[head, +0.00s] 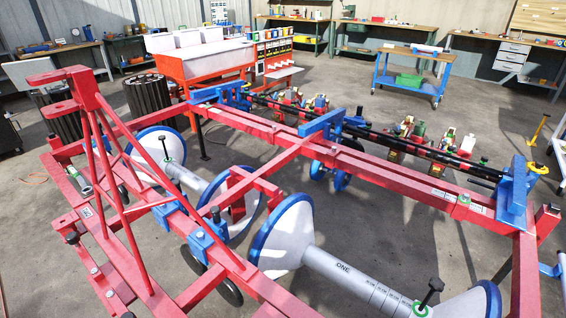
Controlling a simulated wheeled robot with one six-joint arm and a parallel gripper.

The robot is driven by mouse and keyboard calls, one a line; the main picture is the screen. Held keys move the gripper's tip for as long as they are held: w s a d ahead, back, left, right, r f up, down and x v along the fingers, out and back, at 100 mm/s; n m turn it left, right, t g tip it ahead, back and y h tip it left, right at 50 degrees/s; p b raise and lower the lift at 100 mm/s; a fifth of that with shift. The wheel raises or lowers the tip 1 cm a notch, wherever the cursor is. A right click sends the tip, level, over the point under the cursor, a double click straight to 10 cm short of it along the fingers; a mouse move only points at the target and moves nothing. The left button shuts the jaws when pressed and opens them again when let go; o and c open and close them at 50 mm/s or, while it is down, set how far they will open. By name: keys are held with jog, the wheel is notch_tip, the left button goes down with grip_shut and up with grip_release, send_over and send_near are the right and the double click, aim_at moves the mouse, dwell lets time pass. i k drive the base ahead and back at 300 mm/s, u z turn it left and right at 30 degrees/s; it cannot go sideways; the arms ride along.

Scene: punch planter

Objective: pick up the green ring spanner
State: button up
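I cannot make out a green ring spanner for certain in the head view. A small grey tool with a ring-like end (86,190) lies on the red planter frame (225,118) at the left, and its colour does not look green. Small green pieces show on the frame's right rail (463,198) and under a black T-handle (420,306) at the bottom right, too small to identify. My gripper is not in view.
The planter with its blue-rimmed white discs (282,240) fills the foreground. A blue trolley (408,75) carrying a green bin (409,80) stands behind it. Workbenches line the back walls.

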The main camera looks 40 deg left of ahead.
aim_at(73, 172)
jog(key=u, duration=0.8)
jog(key=k, duration=1.15)
jog(key=u, duration=2.35)
jog(key=i, duration=1.3)
jog(key=z, duration=0.6)
jog(key=i, duration=1.55)
jog(key=u, duration=0.3)
jog(key=i, duration=0.75)
jog(key=z, duration=0.25)
